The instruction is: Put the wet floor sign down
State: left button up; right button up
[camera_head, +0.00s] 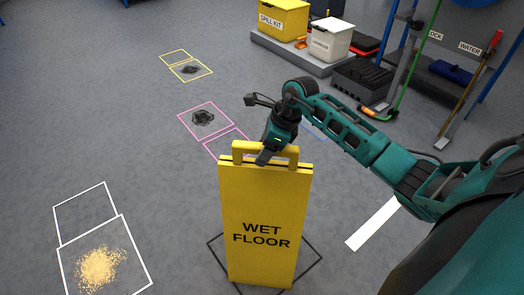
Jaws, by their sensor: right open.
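The yellow wet floor sign (264,220) stands upright on the grey floor in the lower middle of the view. Its front face reads "WET FLOOR" and a handle loop (242,153) rises from its top. A dark outlined square (312,242) is marked on the floor around the sign's foot. My right gripper (264,158) is open at the handle, its fingers pointing down over the bar. I cannot tell whether the fingers touch the handle. My left gripper is not in view.
White outlined squares (85,213) lie at lower left, one with a tan granular spill (100,270). Pink squares (206,121) and yellow squares (190,70) with dark stains lie farther back. A platform (297,55) with bins and a tool rack stand at upper right.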

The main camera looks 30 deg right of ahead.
jog(key=p+v, duration=0.2)
jog(key=v, duration=0.7)
jog(key=shift+d+r, duration=0.1)
jog(key=shift+r, duration=0.2)
jog(key=shift+s+a, duration=0.15)
jog(key=shift+a, duration=0.1)
jog(key=s+a+r+m+t+y, duration=0.2)
jog(key=a+r+m+t+y, duration=0.15)
jog(key=a+m+y, duration=0.5)
jog(key=s+a+r+m+t+y, duration=0.1)
jog(key=a+r+m+t+y, duration=0.3)
jog(key=a, duration=0.7)
jog(key=s+f+m+h, duration=0.3)
jog(key=f+m, duration=0.3)
jog(key=m, duration=0.4)
jog(key=s+d+f+m+h, duration=0.1)
jog(key=s+f+m+h, duration=0.3)
jog(key=m, duration=0.6)
jog(key=s+d+f+m+h, duration=0.1)
jog(key=s+f+m+h, duration=0.2)
jog(key=f+m+h, duration=0.3)
notch_tip(320, 180, down, 3)
jog(key=m, duration=0.4)
jog(key=shift+s, duration=0.3)
